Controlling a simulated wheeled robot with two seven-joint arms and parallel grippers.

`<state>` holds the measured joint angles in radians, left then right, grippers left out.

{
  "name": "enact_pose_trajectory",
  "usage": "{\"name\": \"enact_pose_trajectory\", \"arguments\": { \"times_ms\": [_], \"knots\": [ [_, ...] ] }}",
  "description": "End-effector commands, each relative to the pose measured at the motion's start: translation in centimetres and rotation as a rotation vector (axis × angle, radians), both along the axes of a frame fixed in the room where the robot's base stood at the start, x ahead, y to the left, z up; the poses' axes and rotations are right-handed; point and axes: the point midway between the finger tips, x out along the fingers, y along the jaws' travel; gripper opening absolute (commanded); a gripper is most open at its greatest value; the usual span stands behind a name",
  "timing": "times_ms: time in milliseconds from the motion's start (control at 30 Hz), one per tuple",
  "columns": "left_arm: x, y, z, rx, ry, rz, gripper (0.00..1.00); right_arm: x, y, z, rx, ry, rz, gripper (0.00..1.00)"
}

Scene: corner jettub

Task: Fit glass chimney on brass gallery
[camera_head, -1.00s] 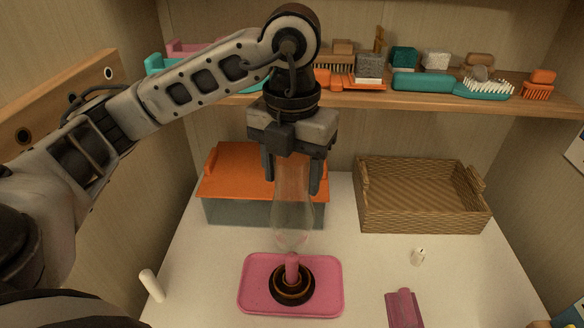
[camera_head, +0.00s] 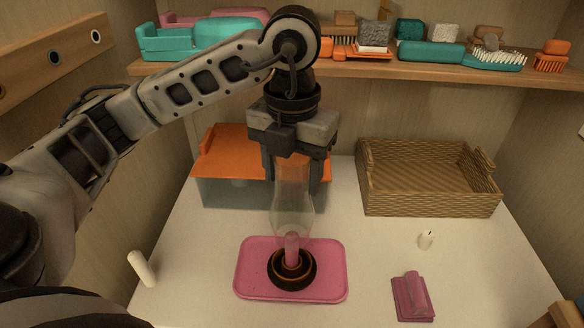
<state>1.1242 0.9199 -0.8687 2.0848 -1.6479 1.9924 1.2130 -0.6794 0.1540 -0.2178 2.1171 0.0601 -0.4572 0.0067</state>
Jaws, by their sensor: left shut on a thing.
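The clear glass chimney (camera_head: 292,212) hangs upright in my left gripper (camera_head: 292,180), whose fingers are shut around its upper part. The chimney's lower end overlaps the top of a pink candle-like post (camera_head: 291,247), seen partly through the glass. The post stands in the middle of the dark, round brass gallery (camera_head: 291,272). The gallery sits on a pink tray (camera_head: 250,285). The chimney's lower rim is faint and appears above the gallery ring; whether the post is inside or behind it is hard to tell. My right gripper is not in view.
An orange-lidded box (camera_head: 225,160) stands behind the gripper. A wicker basket (camera_head: 430,190) is at the back right. A shelf (camera_head: 370,68) with brushes runs behind.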

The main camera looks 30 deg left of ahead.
Motion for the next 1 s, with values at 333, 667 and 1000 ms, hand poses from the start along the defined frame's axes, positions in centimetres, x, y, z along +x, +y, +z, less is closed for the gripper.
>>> {"name": "enact_pose_trajectory", "arguments": {
  "times_ms": [333, 667, 1000],
  "knots": [
    [0.0, 0.0, -3.6, 0.0, -0.001, 0.0, 0.17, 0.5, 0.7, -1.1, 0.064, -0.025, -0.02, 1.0],
    [0.0, 0.0, -6.6, 0.0, -0.001, 0.0, 0.17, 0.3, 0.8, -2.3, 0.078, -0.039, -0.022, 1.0],
    [0.0, 0.0, -9.0, 0.0, -0.001, 0.0, 0.17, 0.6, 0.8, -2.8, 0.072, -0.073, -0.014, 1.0]
  ]
}}
